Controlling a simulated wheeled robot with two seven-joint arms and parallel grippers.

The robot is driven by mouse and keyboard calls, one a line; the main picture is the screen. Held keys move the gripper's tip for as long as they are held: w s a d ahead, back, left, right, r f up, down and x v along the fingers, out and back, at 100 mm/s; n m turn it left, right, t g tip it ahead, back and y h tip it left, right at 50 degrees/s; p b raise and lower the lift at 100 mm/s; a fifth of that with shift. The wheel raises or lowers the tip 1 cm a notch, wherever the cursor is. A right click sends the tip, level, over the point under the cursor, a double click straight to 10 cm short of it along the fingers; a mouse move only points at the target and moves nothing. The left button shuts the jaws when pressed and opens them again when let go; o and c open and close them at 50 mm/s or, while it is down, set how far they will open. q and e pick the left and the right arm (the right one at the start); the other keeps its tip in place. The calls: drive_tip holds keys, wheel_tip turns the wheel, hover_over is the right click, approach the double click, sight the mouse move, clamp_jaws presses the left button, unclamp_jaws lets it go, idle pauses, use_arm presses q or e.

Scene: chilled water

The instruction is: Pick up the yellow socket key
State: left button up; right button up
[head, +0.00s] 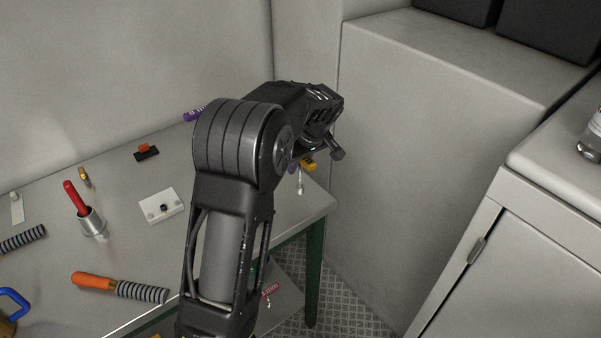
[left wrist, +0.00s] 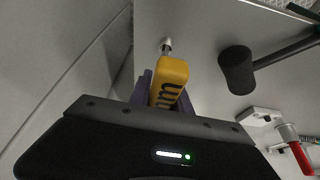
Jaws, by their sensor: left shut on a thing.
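The yellow socket key (head: 309,165) shows just below my left gripper (head: 301,166) in the head view, near the far right corner of the table. Its metal shaft points down toward the tabletop. In the left wrist view the yellow handle (left wrist: 172,76), with dark lettering, sits between the purple fingers of my left gripper (left wrist: 167,97), which are shut on it. The shaft tip points away from the gripper. I cannot tell whether the tip touches the table. My arm hides part of the gripper in the head view. My right gripper is not in view.
On the table (head: 125,215) are a red-handled tool in a metal cup (head: 92,222), a white block (head: 161,206), an orange-handled tool (head: 93,281) and a purple key (head: 194,114). A black mallet-like thing (left wrist: 237,70) lies near my gripper. A cabinet (head: 540,215) stands at right.

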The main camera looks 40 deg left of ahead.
use_arm(q)
clamp_jaws()
idle(0.9)
drive_tip(key=shift+w+r, duration=0.1)
drive_tip(key=shift+r, duration=0.15)
wheel_tip(320, 180, up, 10)
drive_tip(key=shift+f+b, duration=0.2)
drive_tip(key=shift+b, duration=0.35)
drive_tip(key=shift+o, duration=1.5)
unclamp_jaws()
clamp_jaws()
